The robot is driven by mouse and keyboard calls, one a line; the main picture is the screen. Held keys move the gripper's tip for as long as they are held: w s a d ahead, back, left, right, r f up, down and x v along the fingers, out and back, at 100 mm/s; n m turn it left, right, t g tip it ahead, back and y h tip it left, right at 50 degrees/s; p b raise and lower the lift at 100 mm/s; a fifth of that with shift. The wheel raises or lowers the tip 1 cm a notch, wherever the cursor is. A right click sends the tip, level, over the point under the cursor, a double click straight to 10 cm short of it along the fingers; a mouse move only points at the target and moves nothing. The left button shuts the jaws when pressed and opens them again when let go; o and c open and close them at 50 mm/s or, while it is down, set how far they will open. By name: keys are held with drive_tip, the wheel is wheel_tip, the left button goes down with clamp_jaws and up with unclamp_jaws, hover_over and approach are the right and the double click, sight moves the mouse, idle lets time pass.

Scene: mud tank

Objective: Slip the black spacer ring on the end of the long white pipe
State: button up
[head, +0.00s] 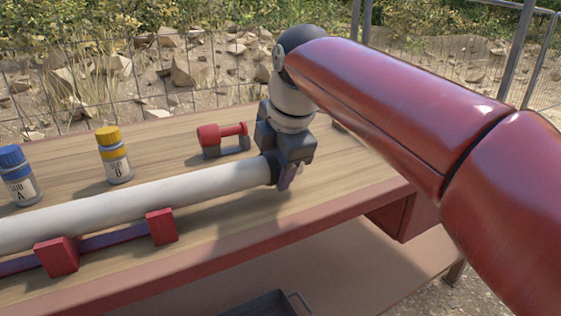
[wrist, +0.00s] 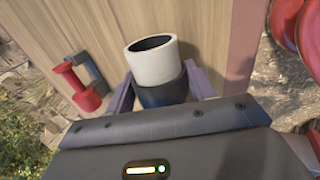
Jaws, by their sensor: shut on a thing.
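The long white pipe (head: 140,202) lies across the bench and runs to my gripper at its right end. In the wrist view its open white end (wrist: 153,62) shows, with a dark hollow inside. The black spacer ring (wrist: 162,95) appears to sit around the pipe just behind that end, between my fingers. My gripper (wrist: 160,92) is shut on the ring, one finger on each side. In the head view my gripper (head: 287,176) hides most of the ring, and the pipe tip is not clearly visible there.
Red supports (head: 161,227) hold the pipe. A red tool on a grey stand (head: 222,138) is behind it. A yellow-capped bottle (head: 115,158) and a blue-capped bottle (head: 18,177) stand at the back left. The bench (head: 345,183) is clear right of the gripper.

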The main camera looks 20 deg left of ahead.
drive_tip(key=shift+s+a, duration=0.65)
drive_tip(key=shift+s, duration=0.1)
drive_tip(key=o, duration=0.9)
drive_tip(key=p+v, duration=0.1)
drive_tip(key=v, duration=0.6)
drive_tip(key=shift+s+d+r+p, duration=0.1)
drive_tip(key=shift+r+p, duration=0.2)
drive_tip(key=shift+r, duration=0.1)
drive_tip(key=s+d+f+m+t+h, duration=0.1)
drive_tip(key=d+f+m, duration=0.4)
drive_tip(key=d+m, duration=0.45)
drive_tip(key=s+d+f+m+t+h, duration=0.15)
drive_tip(key=d+f+m, duration=0.5)
drive_tip(key=d, duration=0.65)
drive_tip(key=s+d+f+m, duration=0.2)
drive_tip(key=d+f+m, duration=0.1)
drive_tip(key=m, duration=0.1)
drive_tip(key=s+d+f+m, duration=0.3)
drive_tip(key=d+f+m, duration=0.1)
drive_tip(key=s+d+f+m+h, duration=0.1)
drive_tip(key=s+d+f+m, duration=0.1)
drive_tip(key=d+f+m, duration=0.2)
drive_tip(key=shift+s+d, duration=0.2)
drive_tip(key=shift+s, duration=0.2)
